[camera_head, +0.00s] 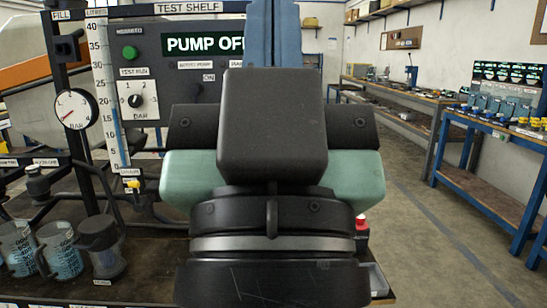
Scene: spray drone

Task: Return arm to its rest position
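My own arm (272,125) fills the middle of the head view, seen close up. Its dark, rounded block stands above a round black joint with a grey ring. Pale green parts stick out to both sides of it. No gripper fingers show, so I cannot see where my gripper is or whether it holds anything. My arm hides part of the test bench and panel behind it.
Behind stands the test shelf panel (180,75) with a "PUMP OFF" display (203,44), beside a pressure gauge (76,109). Measuring jugs (60,252) stand on the bench at left. At right, a blue-legged table (500,130) holds small parts; the floor (425,240) before it is clear.

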